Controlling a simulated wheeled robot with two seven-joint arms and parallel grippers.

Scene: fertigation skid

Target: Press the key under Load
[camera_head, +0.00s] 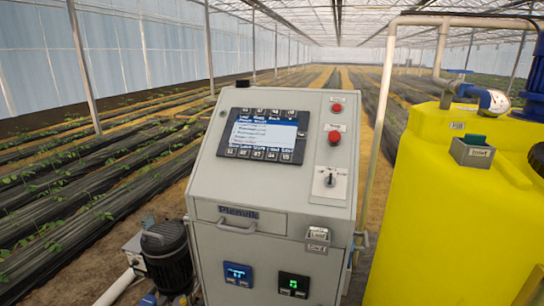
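The control panel (229,140) is a dark unit on the sloping face of a grey cabinet (205,180). Its lit screen (265,133) shows a few lines of text on a pale area. One row of small keys (268,112) runs above the screen and another row of keys (258,154) runs below it. Short labels on the screen lie beside both rows. The lettering is too small to read surely, so I cannot tell which label says Load. Neither of my grippers is in view, and nothing covers the panel.
Right of the panel are two red buttons (334,137) and a selector switch (329,180). A drawer handle (237,228) and a small labelled holder (317,238) protrude below. A yellow tank (435,200) and pipe (385,90) stand at right; a dark motor (166,255) is at lower left.

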